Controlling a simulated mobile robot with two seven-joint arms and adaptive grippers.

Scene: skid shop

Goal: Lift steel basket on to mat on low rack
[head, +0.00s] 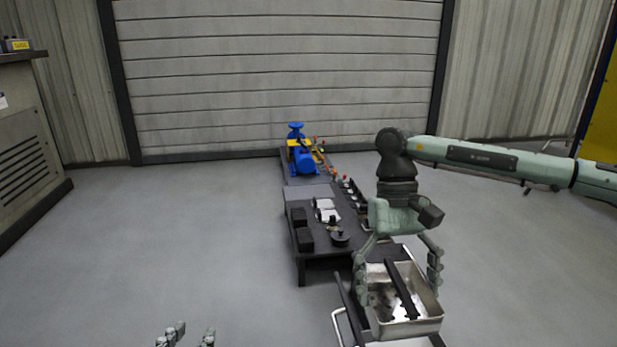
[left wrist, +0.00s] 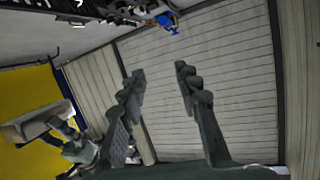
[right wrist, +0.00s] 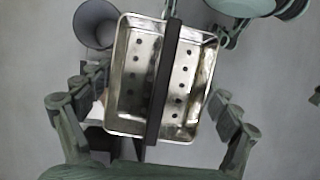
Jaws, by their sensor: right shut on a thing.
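The steel basket (head: 408,328) is an open, shiny rectangular tray with a perforated bottom and a black bar handle (head: 402,290) across it. My right gripper (head: 398,292) is over it, one finger at each side wall, shut on the basket. The right wrist view shows the basket (right wrist: 127,82) between the fingers, with the bar running through the middle. My left gripper (head: 189,332) is open and empty at the bottom edge, well left of the basket; its fingers are apart in the left wrist view (left wrist: 160,72). I cannot make out the mat for certain.
A low dark rack or bench (head: 318,262) stands behind and left of the basket, with black blocks and several small parts on it. A blue pump (head: 303,157) sits farther back. A dark frame with a silver handle (head: 337,325) is beside the basket. Left floor is clear.

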